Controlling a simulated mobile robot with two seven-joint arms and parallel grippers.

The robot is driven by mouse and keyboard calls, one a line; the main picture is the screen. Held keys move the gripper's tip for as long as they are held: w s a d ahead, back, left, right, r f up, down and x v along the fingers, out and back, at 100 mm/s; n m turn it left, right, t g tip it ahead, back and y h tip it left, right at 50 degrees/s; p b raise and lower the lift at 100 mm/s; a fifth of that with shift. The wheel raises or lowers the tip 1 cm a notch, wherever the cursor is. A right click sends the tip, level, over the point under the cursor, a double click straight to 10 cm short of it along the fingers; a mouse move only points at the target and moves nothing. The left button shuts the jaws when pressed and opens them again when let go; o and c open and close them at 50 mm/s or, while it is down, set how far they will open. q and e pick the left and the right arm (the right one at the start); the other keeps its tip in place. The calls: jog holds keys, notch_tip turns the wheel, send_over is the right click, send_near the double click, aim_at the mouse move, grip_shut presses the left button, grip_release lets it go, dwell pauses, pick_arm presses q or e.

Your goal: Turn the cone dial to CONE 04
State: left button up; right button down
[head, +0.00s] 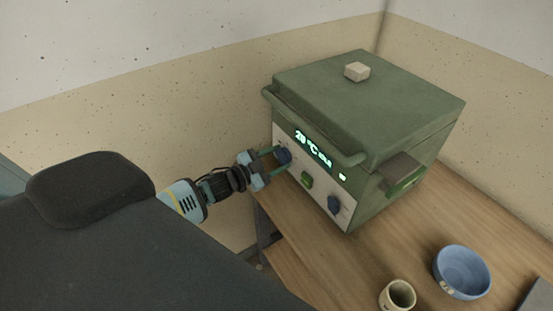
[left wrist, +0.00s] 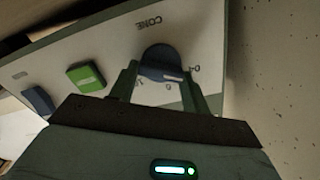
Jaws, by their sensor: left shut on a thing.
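The cone dial is a dark blue knob (head: 283,156) at the left of the kiln's pale front panel. The knob also shows in the left wrist view (left wrist: 158,58), below the upside-down word CONE. A white pointer mark is on its lower right, near the 04 label (left wrist: 196,69); another label, seemingly 6, sits below it. I cannot tell exactly where the mark points. My left gripper (head: 273,161) is shut on the dial, with one finger on each side of it in the wrist view (left wrist: 160,82). My right gripper is out of view.
The green kiln (head: 370,105) stands on a wooden table (head: 420,240), a pale block (head: 357,71) on its lid. Its panel has a lit display (head: 313,148), a green button (head: 306,180) and another blue knob (head: 334,205).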

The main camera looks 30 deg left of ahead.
pick_arm(q)
jog(key=o, duration=1)
jog(key=shift+s, duration=0.1)
jog(key=shift+v, duration=3.8)
jog(key=s+d+f+n+g+y+p, duration=0.1)
jog(key=s+d+f+n+g+y, duration=0.1)
jog(key=s+d+f, duration=0.4)
jog(key=s+d+f+n+g+y, duration=0.1)
jog(key=s+d+f+n, duration=0.3)
jog(key=s, duration=0.4)
jog(key=s+d+f+n+g+y, duration=0.1)
jog(key=s+d+f+g, duration=0.1)
jog(key=s, duration=0.6)
jog(key=s+d+f+n+g+y, duration=0.1)
jog(key=s+d+f+g, duration=0.1)
jog(key=s+d, duration=0.3)
jog(key=s, duration=0.4)
jog(key=shift+d+f+g+p, duration=0.2)
jog(key=shift+f+g+p, duration=0.1)
jog(key=shift+g+p, duration=0.1)
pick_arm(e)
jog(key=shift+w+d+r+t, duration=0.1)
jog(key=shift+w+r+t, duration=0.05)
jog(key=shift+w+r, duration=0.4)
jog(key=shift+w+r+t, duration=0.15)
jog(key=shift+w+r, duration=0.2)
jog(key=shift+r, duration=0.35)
